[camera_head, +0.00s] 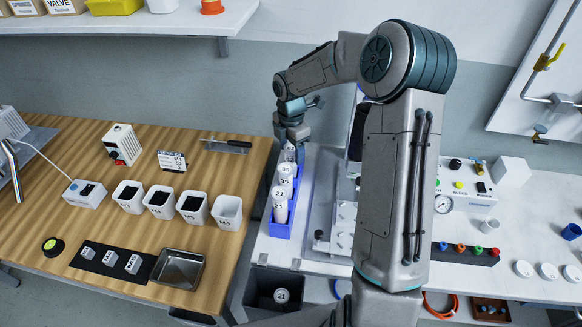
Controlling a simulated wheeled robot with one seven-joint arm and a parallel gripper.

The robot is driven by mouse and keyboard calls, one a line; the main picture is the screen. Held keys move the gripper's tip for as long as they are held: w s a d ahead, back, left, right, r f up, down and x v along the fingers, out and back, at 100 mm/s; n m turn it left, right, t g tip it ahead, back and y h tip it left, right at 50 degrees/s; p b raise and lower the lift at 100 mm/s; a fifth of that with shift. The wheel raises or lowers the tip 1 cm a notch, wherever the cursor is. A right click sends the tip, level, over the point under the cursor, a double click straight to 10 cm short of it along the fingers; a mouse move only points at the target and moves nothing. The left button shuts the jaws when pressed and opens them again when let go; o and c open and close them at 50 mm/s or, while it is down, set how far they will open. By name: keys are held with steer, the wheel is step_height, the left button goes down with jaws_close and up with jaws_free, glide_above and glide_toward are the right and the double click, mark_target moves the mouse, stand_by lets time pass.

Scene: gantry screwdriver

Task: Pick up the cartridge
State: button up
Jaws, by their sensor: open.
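Several white cartridges (281,210) with numbered round tops stand in a row in a blue rack (277,230). The readable labels include 21 and 35. My gripper (291,143) is above the far end of the rack, pointing down, right over the farthest cartridge (290,153). Its jaws are open. They are small in this view, and I cannot tell whether they surround or touch that cartridge. Another cartridge (281,296), labelled 21, is in a dark bin (262,281) below the bench edge.
My arm hides much of the bench and fixture right of the rack. On the left, a wooden table holds several white cups (227,212), a metal tray (177,268) and small devices. A shelf (150,22) is on the wall behind. Valves and a gauge (443,204) stand at right.

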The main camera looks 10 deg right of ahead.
step_height(320, 180, down, 4)
steer(key=shift+w+r, duration=0.1)
steer(key=shift+r, duration=0.15)
steer(key=c, duration=1.1)
